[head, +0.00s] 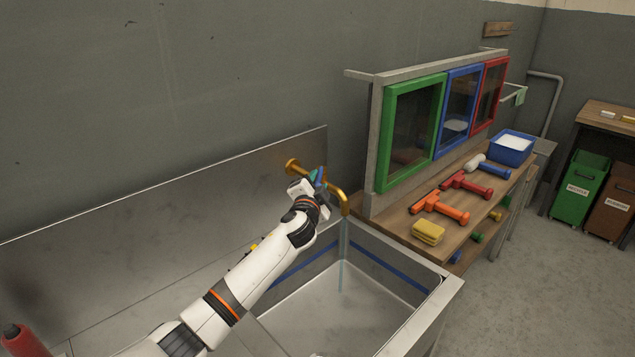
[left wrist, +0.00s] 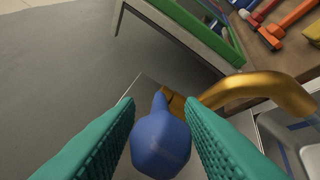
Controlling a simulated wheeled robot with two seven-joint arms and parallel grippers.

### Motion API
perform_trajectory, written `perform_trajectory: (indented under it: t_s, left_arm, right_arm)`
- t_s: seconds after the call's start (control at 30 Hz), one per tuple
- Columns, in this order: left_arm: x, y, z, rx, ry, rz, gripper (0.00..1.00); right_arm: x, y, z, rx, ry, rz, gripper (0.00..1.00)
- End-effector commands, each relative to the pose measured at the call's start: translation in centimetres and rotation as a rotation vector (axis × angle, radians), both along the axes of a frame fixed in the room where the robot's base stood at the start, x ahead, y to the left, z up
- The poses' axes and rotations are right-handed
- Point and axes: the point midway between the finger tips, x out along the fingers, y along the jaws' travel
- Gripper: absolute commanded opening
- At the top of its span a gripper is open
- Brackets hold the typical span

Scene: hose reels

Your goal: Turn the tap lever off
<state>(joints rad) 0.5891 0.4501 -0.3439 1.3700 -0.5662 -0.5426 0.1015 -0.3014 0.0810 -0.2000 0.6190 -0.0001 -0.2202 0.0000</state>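The brass tap (head: 335,194) sticks out from the steel splashback over the sink, and a thin stream of water (head: 341,270) falls from its spout. The tap also shows in the left wrist view (left wrist: 260,88). Its blue lever (left wrist: 160,140) stands between the two teal fingers of my left gripper (left wrist: 160,108), with narrow gaps seen at its sides. My left gripper (head: 318,180) is at the tap in the head view, open around the lever; contact is not clear. The lever is mostly hidden there. My right gripper is not in view.
The steel sink (head: 448,281) lies below the tap. To the right, a wooden bench (head: 400,222) holds orange and red tools, a yellow sponge (head: 428,232) and a blue tub (head: 511,148). A framed panel (head: 385,130) stands close right of the tap.

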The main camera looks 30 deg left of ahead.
Motion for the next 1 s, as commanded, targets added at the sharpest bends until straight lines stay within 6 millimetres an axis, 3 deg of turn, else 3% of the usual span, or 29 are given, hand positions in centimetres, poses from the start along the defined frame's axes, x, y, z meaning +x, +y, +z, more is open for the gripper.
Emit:
perform_trajectory:
  t_s: [0.37,0.6,1.0]
  left_arm:
    - [0.47,0.10,-0.01,0.000,0.000,-0.001,0.35]
    - [0.46,0.10,-0.01,0.000,0.000,-0.001,0.00]
    - [0.07,0.99,0.16,0.003,0.002,-0.038,0.00]
  right_arm:
    - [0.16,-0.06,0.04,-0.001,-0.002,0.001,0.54]
    - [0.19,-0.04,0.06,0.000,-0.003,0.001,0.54]
    - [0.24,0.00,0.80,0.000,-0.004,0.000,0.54]
